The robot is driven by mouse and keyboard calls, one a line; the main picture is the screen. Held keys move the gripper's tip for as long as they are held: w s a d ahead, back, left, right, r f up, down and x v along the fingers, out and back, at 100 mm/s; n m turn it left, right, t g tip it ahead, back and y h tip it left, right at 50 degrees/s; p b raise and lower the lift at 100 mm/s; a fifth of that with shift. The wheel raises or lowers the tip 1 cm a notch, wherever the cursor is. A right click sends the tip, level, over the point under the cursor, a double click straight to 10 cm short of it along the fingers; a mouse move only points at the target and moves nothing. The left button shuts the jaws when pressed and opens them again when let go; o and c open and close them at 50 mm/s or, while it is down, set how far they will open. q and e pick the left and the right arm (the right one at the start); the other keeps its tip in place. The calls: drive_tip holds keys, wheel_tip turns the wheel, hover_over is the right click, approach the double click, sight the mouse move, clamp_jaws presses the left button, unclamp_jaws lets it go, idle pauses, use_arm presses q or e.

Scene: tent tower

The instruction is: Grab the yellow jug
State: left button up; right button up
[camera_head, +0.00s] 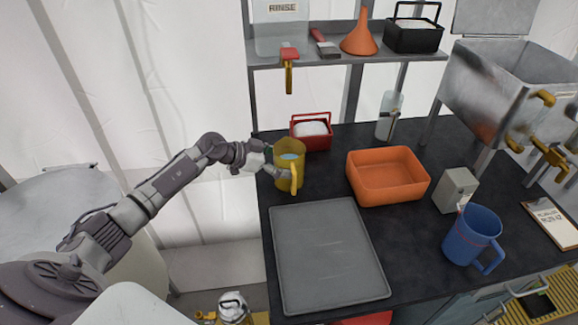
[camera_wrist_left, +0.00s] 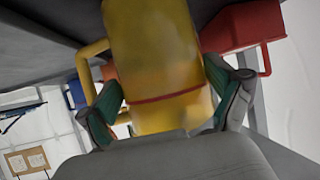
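The yellow jug (camera_head: 288,157) stands upright at the left edge of the dark worktop, with its handle toward the front right. In the left wrist view, the jug (camera_wrist_left: 155,55) fills the space between the two green-padded fingers (camera_wrist_left: 163,85). The pads are close against its sides, but I cannot tell whether they press on it. The jug's base is out of that view. My right gripper is not in view.
A red basket (camera_head: 311,136) with white contents stands just behind the jug. A grey tray (camera_head: 327,255) lies in front, and an orange tub (camera_head: 387,195) is to the right. A blue jug (camera_head: 472,238) stands farther right. A shelf (camera_head: 340,60) is above the back.

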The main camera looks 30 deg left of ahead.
use_arm(q)
drive_tip(key=c, duration=0.8)
drive_tip(key=shift+r, duration=0.1)
drive_tip(key=shift+c, duration=1.1)
drive_tip(key=shift+r, duration=0.1)
